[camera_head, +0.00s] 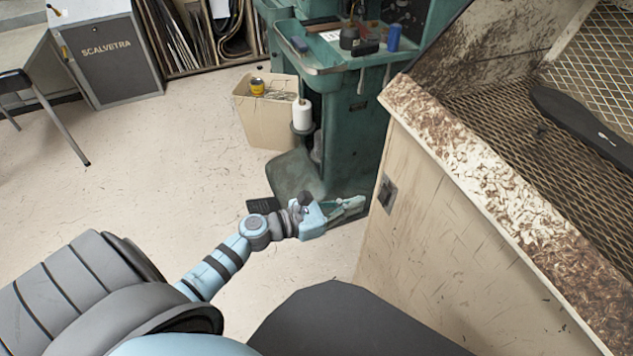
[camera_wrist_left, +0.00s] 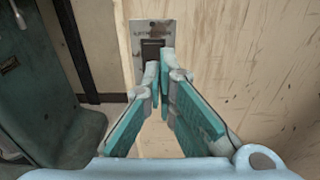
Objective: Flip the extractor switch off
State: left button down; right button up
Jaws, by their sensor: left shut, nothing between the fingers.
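The extractor switch (camera_head: 387,193) is a small metal plate on the near side of the pale wooden cabinet (camera_head: 425,225). In the left wrist view the switch plate (camera_wrist_left: 151,34) shows a dark rocker in its middle, and the fingertips overlap its lower part. I cannot tell whether the rocker is on or off. My left gripper (camera_head: 358,203) is shut and empty, with its tips just left of and below the switch. In the left wrist view the left gripper (camera_wrist_left: 163,75) has its fingertips together in front of the plate. I cannot tell if they touch it. My right gripper is not in view.
A green stitching machine (camera_head: 345,135) stands behind the left gripper. A bin (camera_head: 268,110) is to its left. The cabinet top has a worn edge (camera_head: 490,195) and a mesh tray with a dark sole (camera_head: 585,125). The floor (camera_head: 150,180) at left is clear.

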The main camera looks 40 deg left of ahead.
pick_arm(q)
jog(key=v, duration=0.7)
jog(key=shift+s+a, duration=0.25)
jog(key=shift+a, duration=0.1)
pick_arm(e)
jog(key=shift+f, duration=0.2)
pick_arm(q)
jog(key=shift+f, duration=0.1)
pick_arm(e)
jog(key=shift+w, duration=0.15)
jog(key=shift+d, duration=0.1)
